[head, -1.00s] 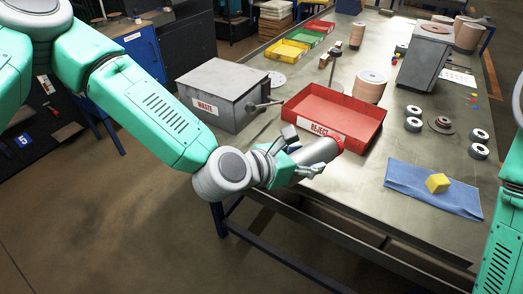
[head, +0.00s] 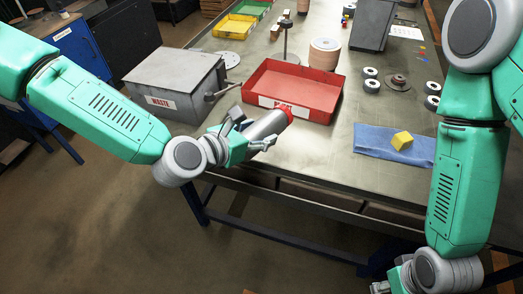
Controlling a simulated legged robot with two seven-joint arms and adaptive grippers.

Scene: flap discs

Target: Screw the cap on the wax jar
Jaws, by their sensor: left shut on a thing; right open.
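My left gripper (head: 254,133) is shut on a grey metal cylinder (head: 268,124) with a red end (head: 286,112). This looks like the wax jar, held tilted in front of the table's near edge by the red tray. I cannot tell whether the red end is a cap or part of the jar. My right gripper (head: 382,287) is at the bottom edge, partly cut off, open and low in front of the table. No separate cap can be made out for certain.
The red REJECT tray (head: 322,85) lies behind the held jar, and the grey WASTE box (head: 150,82) stands to its left. A blue cloth (head: 372,140) with a yellow block (head: 402,140) lies on the right. Several small rolls and a disc (head: 397,84) lie beyond it.

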